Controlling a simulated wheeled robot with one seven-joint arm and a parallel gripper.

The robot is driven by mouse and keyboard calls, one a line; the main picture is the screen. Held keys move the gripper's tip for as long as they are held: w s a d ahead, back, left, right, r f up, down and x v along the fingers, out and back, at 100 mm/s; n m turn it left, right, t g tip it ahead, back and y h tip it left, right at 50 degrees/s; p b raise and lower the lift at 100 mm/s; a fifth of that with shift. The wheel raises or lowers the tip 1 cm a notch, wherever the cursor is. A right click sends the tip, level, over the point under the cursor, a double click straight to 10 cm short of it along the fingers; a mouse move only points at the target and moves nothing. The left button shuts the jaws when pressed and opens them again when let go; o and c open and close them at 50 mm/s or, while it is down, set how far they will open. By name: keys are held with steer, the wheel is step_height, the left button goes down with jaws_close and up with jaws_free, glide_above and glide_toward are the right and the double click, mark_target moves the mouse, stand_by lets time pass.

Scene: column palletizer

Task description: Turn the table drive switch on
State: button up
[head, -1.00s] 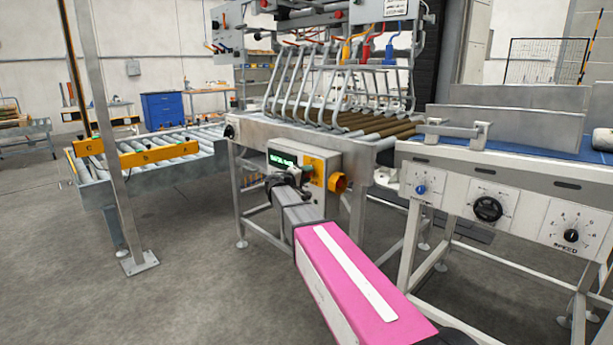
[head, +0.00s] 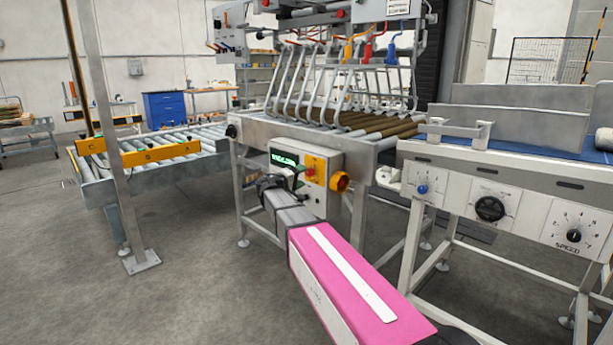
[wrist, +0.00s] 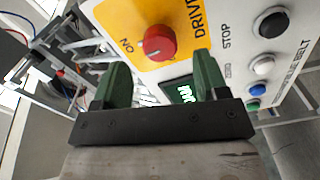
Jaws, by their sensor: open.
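The drive switch is a red knob (wrist: 158,42) on a yellow plate (wrist: 120,22) lettered "ON" and "DRIV…" in the wrist view. The knob appears just beyond the fingertips, a little nearer the left one; contact is not visible. In the head view my gripper (head: 296,177) is beside the knob, partly hidden by my wrist.
A lit green display (wrist: 184,92) lies beside the plate, partly behind the fingers. A black button (wrist: 271,22), a white button (wrist: 262,64) and further small buttons sit to the right.

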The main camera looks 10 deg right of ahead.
steer(key=v, duration=0.6)
steer(key=s+d+f+m+g+y, duration=0.1)
steer(key=s+d+f+g+y, duration=0.2)
steer(key=s+d+f, duration=0.5)
steer(key=s+d+f+m+g+y, duration=0.15)
steer(key=s+f+g+y, duration=0.35)
steer(key=f, duration=0.6)
steer(key=s+f+m+g+y, duration=0.1)
steer(key=s+f+y, duration=0.2)
steer(key=s+f, duration=0.2)
steer(key=s+f+m+g+y, duration=0.1)
steer(key=s+f+y, duration=0.2)
steer(key=s, duration=0.9)
step_height(320, 180, down, 3)
steer(key=shift+s+a+r+g+y, duration=0.15)
steer(key=shift+s+a+g+y, duration=0.15)
steer(key=shift+s, duration=0.05)
